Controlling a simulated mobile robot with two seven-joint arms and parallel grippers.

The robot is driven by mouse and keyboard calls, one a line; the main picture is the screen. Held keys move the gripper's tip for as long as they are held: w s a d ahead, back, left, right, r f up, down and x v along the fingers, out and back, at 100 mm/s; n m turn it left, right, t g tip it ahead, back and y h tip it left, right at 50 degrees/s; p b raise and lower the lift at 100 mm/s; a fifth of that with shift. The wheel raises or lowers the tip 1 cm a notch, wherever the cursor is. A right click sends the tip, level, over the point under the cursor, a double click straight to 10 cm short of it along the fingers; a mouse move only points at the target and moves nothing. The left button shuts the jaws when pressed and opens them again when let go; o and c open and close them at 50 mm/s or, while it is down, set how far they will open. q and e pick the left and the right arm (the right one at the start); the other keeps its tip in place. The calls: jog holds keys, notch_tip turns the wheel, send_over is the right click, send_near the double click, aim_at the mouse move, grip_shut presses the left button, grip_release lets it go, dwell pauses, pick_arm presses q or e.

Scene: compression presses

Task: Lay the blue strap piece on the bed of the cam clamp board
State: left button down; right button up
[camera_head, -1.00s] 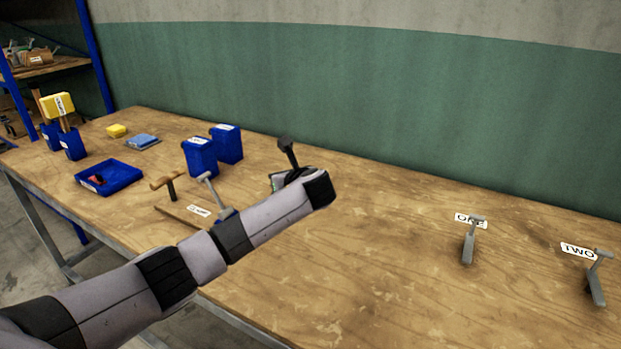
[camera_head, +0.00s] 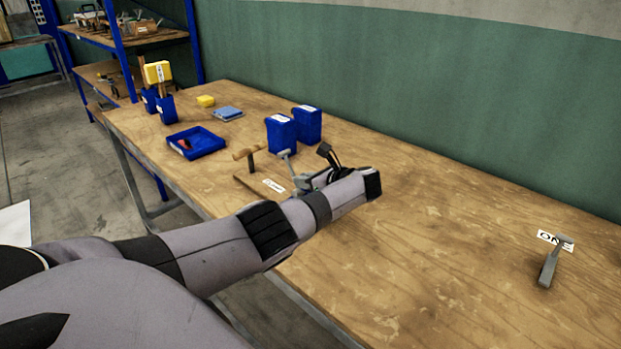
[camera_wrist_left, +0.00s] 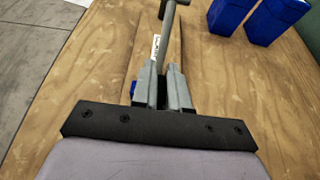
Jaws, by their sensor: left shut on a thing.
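The cam clamp board (camera_head: 248,182) is a flat wooden board with a white label, on the table. A grey lever (camera_head: 285,158) and a wooden T-handle (camera_head: 244,154) rise near it. My left gripper (camera_head: 303,182) is at the board's right end, partly hidden by my own arm. In the left wrist view its two grey fingers (camera_wrist_left: 163,86) are close together, pointing at the lever. A small bit of the blue strap piece (camera_wrist_left: 134,90) shows at the left finger; the fingers hide most of it. Whether it touches the bed I cannot tell. My right gripper is out of view.
Two blue bins (camera_head: 281,133) stand behind the board. A blue tray (camera_head: 207,144) with a red item lies left, near yellow and light blue pieces (camera_head: 228,113). A grey tool labelled ONE (camera_head: 550,266) stands far right.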

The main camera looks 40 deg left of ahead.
aim_at(306, 191)
pick_arm(q)
jog(key=shift+f+b, duration=1.35)
jog(key=shift+f, duration=0.3)
jog(key=c, duration=1.1)
grip_release()
jog(key=shift+o, duration=0.2)
jog(key=shift+d+r, duration=0.25)
jog(key=shift+d, duration=0.2)
jog(key=p+v, duration=0.1)
jog(key=v, duration=0.5)
jog(key=shift+d+p, duration=0.15)
jog(key=shift+p, duration=0.2)
